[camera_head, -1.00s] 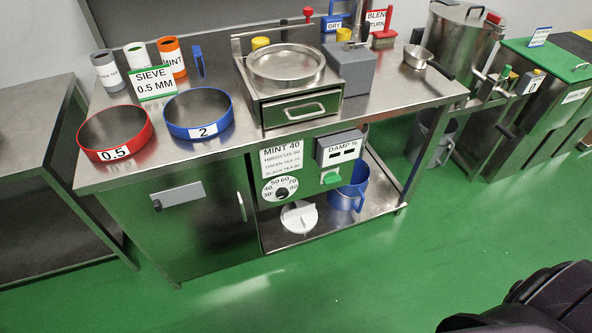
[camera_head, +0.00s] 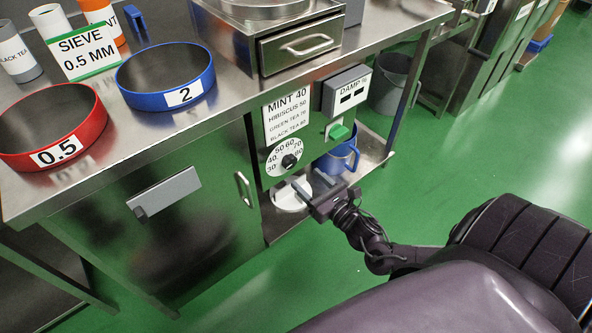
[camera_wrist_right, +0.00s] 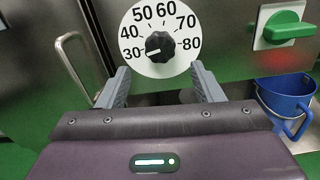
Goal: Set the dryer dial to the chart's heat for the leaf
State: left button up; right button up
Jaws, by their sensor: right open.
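The dryer dial (camera_head: 285,157) is a white disc on the cabinet front, numbered 30 to 80. Its black knob (camera_head: 289,161) is also in the right wrist view (camera_wrist_right: 159,47), with its light mark toward 30. The chart (camera_head: 287,112) above the dial reads MINT 40, HIBISCUS 50, GREEN TEA 70, BLACK TEA 80. My right gripper (camera_head: 306,186) is open and empty, just below the dial in the head view. In the right wrist view its fingers (camera_wrist_right: 160,75) stand apart, one on each side below the knob. My left gripper is not in view.
A green switch (camera_head: 339,132) and a damp meter (camera_head: 347,92) are right of the dial. A door handle (camera_head: 243,189) sticks out left. Floor in front is clear.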

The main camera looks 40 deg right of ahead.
aim_at(292, 165)
jog(key=w+b, duration=0.1)
jog(key=w, duration=0.4)
jog(key=shift+w+a, duration=0.2)
jog(key=shift+w+f, duration=0.1)
jog(key=shift+w, duration=0.35)
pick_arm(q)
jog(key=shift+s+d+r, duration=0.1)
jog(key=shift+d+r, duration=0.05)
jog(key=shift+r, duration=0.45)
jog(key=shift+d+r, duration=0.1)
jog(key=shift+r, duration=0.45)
pick_arm(e)
jog(key=shift+c, duration=0.2)
jog(key=c, duration=0.9)
